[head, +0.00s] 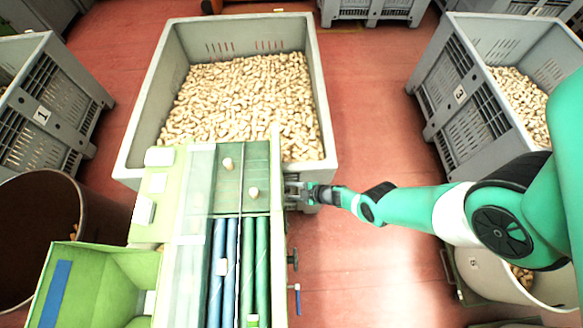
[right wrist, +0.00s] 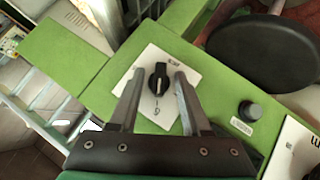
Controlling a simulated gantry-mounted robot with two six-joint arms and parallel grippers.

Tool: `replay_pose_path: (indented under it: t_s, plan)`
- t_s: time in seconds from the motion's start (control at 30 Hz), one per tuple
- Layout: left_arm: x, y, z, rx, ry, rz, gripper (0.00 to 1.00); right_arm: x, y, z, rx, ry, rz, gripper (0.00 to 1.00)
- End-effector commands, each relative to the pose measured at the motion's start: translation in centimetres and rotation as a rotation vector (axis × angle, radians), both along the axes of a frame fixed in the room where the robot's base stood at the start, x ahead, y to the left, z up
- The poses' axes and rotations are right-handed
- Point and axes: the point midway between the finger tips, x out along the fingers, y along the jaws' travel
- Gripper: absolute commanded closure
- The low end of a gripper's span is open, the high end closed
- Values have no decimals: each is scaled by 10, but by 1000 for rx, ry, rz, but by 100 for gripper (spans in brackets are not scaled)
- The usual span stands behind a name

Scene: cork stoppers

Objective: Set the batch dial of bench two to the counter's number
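The dial (right wrist: 157,82) is a black knob with a pale pointer line on a white plate (right wrist: 145,62), set in a green panel, in the right wrist view. Small dark marks show on the plate above and below the knob; I cannot read them surely. My right gripper (right wrist: 156,80) is open, its two grey fingers on either side of the knob; I cannot tell if they touch it. In the head view the right gripper (head: 298,192) is at the right edge of the green bench (head: 278,215), and the dial is hidden. I cannot make out a counter number. My left gripper is not in view.
A second black knob (right wrist: 249,111) sits right of the plate, and a dark round vessel (right wrist: 262,52) is beyond. A grey crate of corks (head: 320,100) stands behind the bench. Crates marked 1 (head: 42,115) and 3 (head: 459,93) flank it. Red floor is open between them.

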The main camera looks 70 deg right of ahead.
Motion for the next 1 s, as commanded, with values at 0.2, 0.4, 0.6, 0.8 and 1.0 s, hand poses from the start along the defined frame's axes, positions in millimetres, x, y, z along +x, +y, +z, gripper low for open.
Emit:
replay_pose_path:
  t_s: [0.2, 0.4, 0.6, 0.8, 1.0]
  plan:
    - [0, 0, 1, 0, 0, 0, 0, 0, 0, 1, 1, -2, 1, 52]
    - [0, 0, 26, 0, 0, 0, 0, -17, 1, 22, 1, -1, -3, 52]
    - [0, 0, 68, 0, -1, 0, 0, -55, 3, 54, 3, -1, -8, 52]
    - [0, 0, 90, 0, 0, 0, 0, -84, 6, 71, 1, -1, -5, 52]
    - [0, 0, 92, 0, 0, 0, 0, -91, 8, 72, 1, -2, 1, 52]
